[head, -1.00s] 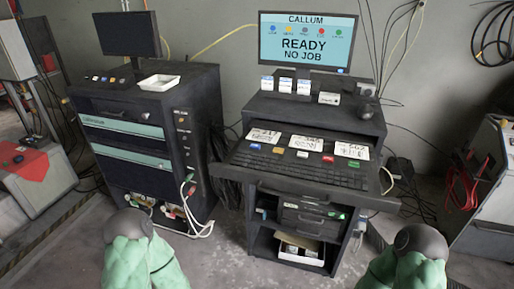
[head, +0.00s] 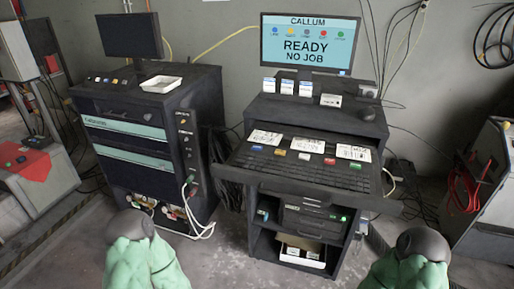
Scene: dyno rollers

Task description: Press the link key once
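The pull-out keyboard shelf (head: 225,157) of the right cabinet carries a row of coloured keys. From left to right they are blue (head: 255,148), orange (head: 280,153), white (head: 304,155), red (head: 329,161) and green (head: 355,165). I cannot read any label on the keys. The monitor (head: 310,46) above reads "CALLUM, READY, NO JOB" and shows a row of coloured dots with labels too small to read surely. Parts of both my arms show at the bottom edge, well in front of the shelf. Neither gripper's fingers are in view.
Paper cards (head: 310,143) lie behind the keys. The left cabinet (head: 130,130) holds a dark monitor (head: 129,36) and a white tray (head: 161,84). White cables (head: 202,231) hang at its front. A grey machine (head: 487,200) stands at the right. Bare floor lies in front.

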